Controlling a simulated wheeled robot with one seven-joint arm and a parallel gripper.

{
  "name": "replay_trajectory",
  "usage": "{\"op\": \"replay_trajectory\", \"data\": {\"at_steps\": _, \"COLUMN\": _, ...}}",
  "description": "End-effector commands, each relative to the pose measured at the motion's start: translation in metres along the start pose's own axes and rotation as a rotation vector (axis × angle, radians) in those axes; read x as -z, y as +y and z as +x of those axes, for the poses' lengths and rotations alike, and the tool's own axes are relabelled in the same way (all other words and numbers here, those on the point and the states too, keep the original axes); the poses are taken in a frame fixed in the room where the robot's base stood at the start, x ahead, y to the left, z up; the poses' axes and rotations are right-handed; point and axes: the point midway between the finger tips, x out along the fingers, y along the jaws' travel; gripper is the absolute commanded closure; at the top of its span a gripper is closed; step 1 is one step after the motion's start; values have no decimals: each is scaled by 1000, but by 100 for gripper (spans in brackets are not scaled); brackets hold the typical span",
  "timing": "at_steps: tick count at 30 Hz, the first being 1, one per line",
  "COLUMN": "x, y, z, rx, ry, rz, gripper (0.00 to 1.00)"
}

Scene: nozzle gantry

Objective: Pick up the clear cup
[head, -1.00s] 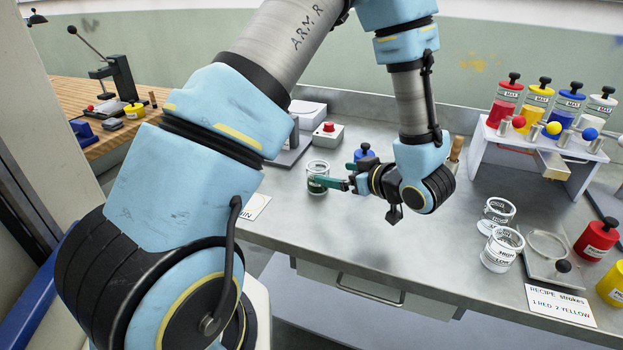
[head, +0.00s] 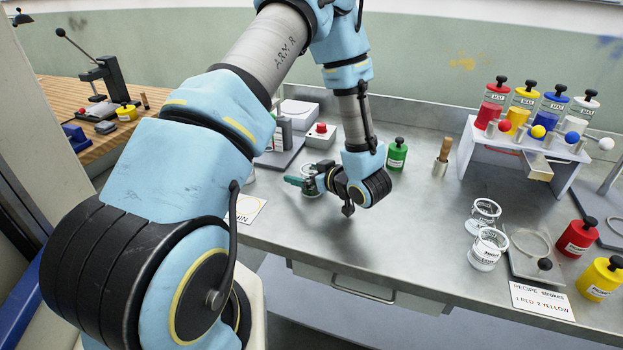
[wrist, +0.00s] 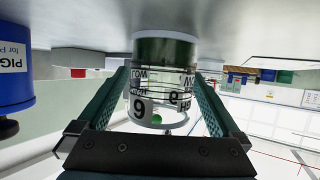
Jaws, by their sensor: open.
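A clear cup (wrist: 165,92) with printed markings stands between the two green fingers of my gripper (wrist: 160,100) in the wrist view, which looks upside down. A dark green band shows at the cup's table end. The fingers are open, one on each side of it; I cannot tell whether either touches. In the head view my gripper (head: 294,182) is low over the bench, and the cup there is mostly hidden behind it. Two other clear cups (head: 483,216) (head: 488,249) stand together on the bench to the right.
A blue pigment bottle (wrist: 14,75) is close beside the gripper in the wrist view. A green bottle (head: 397,154) and a brush holder (head: 441,165) stand to the right. The dispenser rack (head: 480,150) is farther right. The bench front (head: 370,240) is clear.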

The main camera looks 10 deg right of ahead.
Motion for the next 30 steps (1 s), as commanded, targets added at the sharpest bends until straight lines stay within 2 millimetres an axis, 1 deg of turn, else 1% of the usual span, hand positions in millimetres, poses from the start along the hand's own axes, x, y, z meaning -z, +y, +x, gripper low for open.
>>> {"op": "replay_trajectory", "data": {"at_steps": 6, "x": -1, "y": 0, "z": 1, "rx": -1, "ry": 0, "rz": 0, "gripper": 0}}
{"op": "replay_trajectory", "data": {"at_steps": 7, "x": -1, "y": 0, "z": 1, "rx": -1, "ry": 0, "rz": 0, "gripper": 2}}
{"op": "replay_trajectory", "data": {"at_steps": 30, "x": 0, "y": 0, "z": 1, "rx": -1, "ry": 0, "rz": 0, "gripper": 89}}
